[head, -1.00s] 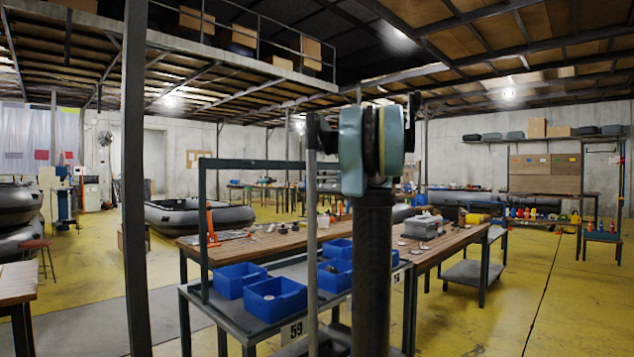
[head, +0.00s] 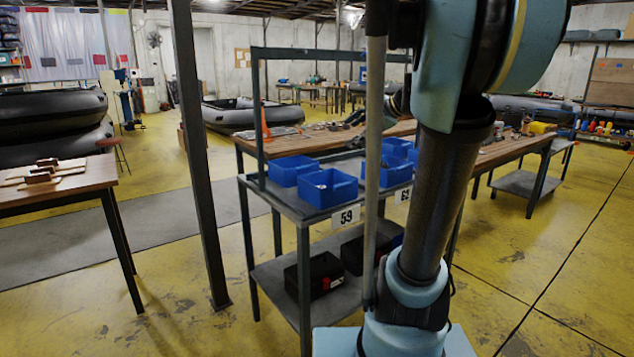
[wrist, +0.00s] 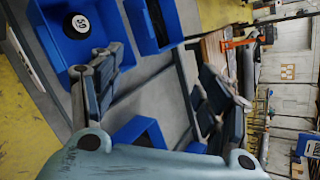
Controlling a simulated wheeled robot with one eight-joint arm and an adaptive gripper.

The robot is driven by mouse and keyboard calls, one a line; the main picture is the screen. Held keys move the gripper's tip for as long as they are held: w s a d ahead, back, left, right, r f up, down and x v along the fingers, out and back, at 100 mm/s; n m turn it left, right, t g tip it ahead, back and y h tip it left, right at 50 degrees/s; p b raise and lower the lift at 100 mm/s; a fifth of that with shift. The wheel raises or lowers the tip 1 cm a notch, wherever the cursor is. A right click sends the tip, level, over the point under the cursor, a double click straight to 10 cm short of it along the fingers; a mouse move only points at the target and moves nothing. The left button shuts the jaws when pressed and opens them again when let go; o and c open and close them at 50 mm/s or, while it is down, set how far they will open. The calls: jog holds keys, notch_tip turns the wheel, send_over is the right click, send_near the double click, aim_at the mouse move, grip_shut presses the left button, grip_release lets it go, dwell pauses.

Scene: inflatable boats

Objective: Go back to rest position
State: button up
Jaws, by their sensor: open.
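My gripper (wrist: 162,78) is open in the wrist view, its two dark jointed fingers spread apart with nothing between them. Blue bins lie beyond the fingers over a grey shelf top. One blue bin (wrist: 48,38) at the upper left holds a black round piece (wrist: 81,24) with a white numbered face. Another blue bin (wrist: 172,38) is at the top middle, and a third shows low between the fingers. In the head view my arm rises at the right of the cart and hides part of it; the fingers cannot be made out clearly there.
A metal cart (head: 318,206) carries several blue bins (head: 331,187), with black bins (head: 314,275) on its lower shelf. An inflatable boat (head: 252,115) lies behind.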

jog(key=s+d+f+n+g+h, duration=0.2)
jog(key=s+f+n, duration=0.6)
jog(key=s+f, duration=0.6)
jog(key=s+d+f+n+g+h, duration=0.3)
jog(key=s+d+f+n+h, duration=0.2)
jog(key=s+f, duration=0.9)
jog(key=n+h, duration=0.1)
jog(key=n, duration=0.1)
jog(key=shift+s+f+n, duration=0.3)
jog(key=shift+s+n, duration=0.1)
jog(key=shift+w+f, duration=0.2)
jog(key=shift+w, duration=0.3)
jog(key=shift+a, duration=0.1)
